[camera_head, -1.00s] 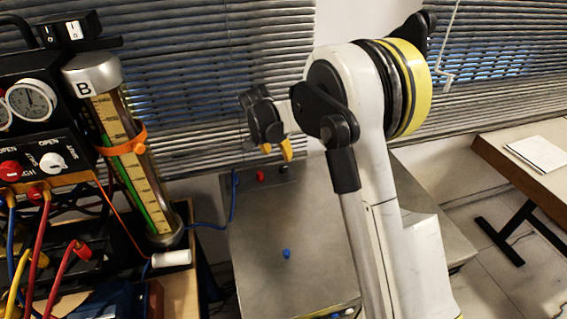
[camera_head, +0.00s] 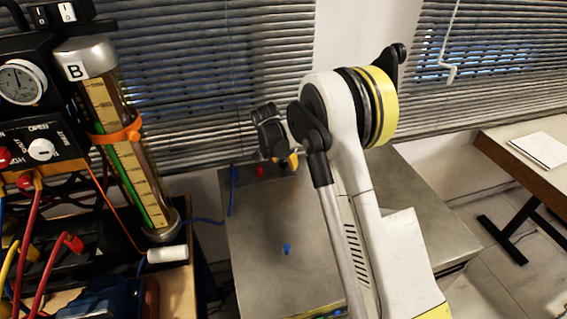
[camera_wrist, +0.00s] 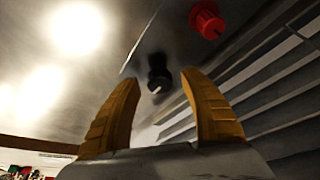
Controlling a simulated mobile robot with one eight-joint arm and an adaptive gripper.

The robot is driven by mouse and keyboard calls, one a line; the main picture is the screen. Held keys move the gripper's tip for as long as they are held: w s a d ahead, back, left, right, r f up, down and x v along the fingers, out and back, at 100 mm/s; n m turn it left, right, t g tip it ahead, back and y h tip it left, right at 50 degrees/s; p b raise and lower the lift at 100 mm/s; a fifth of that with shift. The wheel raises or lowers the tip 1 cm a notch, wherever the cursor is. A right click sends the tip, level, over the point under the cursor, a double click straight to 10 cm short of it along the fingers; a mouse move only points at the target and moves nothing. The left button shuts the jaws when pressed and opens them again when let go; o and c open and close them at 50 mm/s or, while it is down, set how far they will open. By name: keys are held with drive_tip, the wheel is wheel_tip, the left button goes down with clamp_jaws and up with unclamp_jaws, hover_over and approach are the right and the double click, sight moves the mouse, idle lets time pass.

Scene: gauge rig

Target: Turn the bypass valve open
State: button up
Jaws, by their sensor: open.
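The rig's valve panel at left has a white knob (camera_head: 41,150) under the word OPEN and a red knob (camera_head: 5,157) at the picture's edge. No label reading "bypass" is legible, so I cannot tell which control is the bypass valve. My gripper (camera_head: 288,161) is well to the right of the panel, above the far end of a metal bench (camera_head: 255,220). In the wrist view my gripper (camera_wrist: 160,78) has its two yellow fingers apart and empty. A black knob (camera_wrist: 159,80) appears between the fingertips, seemingly beyond them, and a red knob (camera_wrist: 207,21) lies farther right.
A tilted glass tube marked B (camera_head: 130,165) with an orange clamp stands beside the panel. A white cylinder (camera_head: 167,254) lies below it. A gauge (camera_head: 20,82) and several coloured cables crowd the left.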

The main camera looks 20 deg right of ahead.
clamp_jaws()
drive_tip(key=shift+n, duration=0.3)
drive_tip(key=n+t+y, duration=0.1)
drive_tip(key=n, duration=0.2)
drive_tip(key=shift+n, duration=0.4)
drive_tip(key=n+y, duration=0.2)
drive_tip(key=n, duration=0.2)
drive_tip(key=shift+n, duration=0.3)
drive_tip(key=n+y, duration=0.2)
drive_tip(key=n, duration=0.2)
drive_tip(key=shift+d, duration=0.1)
drive_tip(key=shift+n+g+y, duration=0.5)
drive_tip(key=shift+n+y, duration=0.2)
drive_tip(key=shift+n, duration=1.8)
